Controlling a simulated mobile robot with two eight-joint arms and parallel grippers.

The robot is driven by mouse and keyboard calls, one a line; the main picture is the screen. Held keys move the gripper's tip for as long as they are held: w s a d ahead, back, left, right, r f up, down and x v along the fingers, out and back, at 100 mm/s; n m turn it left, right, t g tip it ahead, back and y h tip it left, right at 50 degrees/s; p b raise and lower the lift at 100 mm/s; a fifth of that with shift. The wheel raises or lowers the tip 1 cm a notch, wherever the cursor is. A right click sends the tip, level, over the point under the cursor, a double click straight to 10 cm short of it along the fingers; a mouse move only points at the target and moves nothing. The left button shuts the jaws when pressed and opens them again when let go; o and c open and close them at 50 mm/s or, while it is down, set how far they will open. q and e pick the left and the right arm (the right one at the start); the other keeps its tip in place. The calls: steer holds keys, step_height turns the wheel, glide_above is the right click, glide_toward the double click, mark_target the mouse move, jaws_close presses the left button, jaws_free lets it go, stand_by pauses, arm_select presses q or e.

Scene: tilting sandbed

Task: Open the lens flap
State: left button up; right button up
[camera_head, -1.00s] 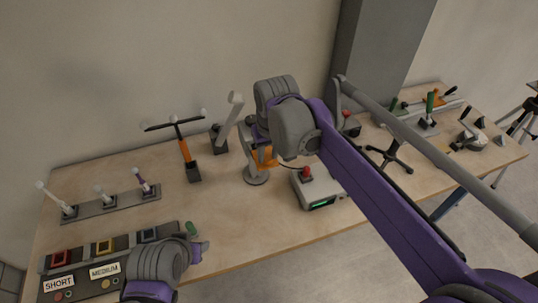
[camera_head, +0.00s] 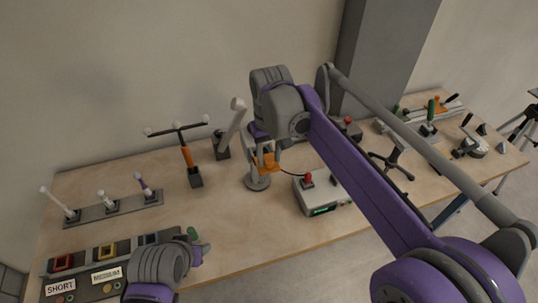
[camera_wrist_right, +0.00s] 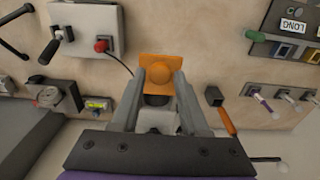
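The orange flap (camera_head: 268,166) sits on a grey stand (camera_head: 257,182) with a round base, near the middle of the workbench. In the head view the right wrist hides part of the stand. My left gripper (camera_head: 200,251) hangs at the front left; its fingers are unclear.
A grey box with a red knob (camera_head: 307,181) stands right of the stand. A T-shaped tool with an orange handle (camera_head: 187,157) and a tilted grey lever (camera_head: 230,130) stand to the left. Labelled slots (camera_head: 108,274) lie front left. Open bench lies in front of the stand.

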mark_target(270, 162)
steer(key=shift+o, duration=1.1)
steer(key=shift+r, duration=0.1)
step_height(270, 162, up, 11)
steer(key=shift+s+f+p, duration=0.2)
steer(key=shift+s+p, duration=0.05)
steer(key=shift+p, duration=0.15)
steer(key=shift+d, duration=0.15)
steer(key=s+d+f+m+t, duration=0.3)
steer(key=s+d+f+t, duration=0.2)
steer(key=s+d+f, duration=1.2)
step_height(270, 162, down, 3)
steer(key=shift+s+f+m+t, duration=0.1)
steer(key=shift+s+m+t, duration=0.2)
steer(key=shift+s, duration=0.75)
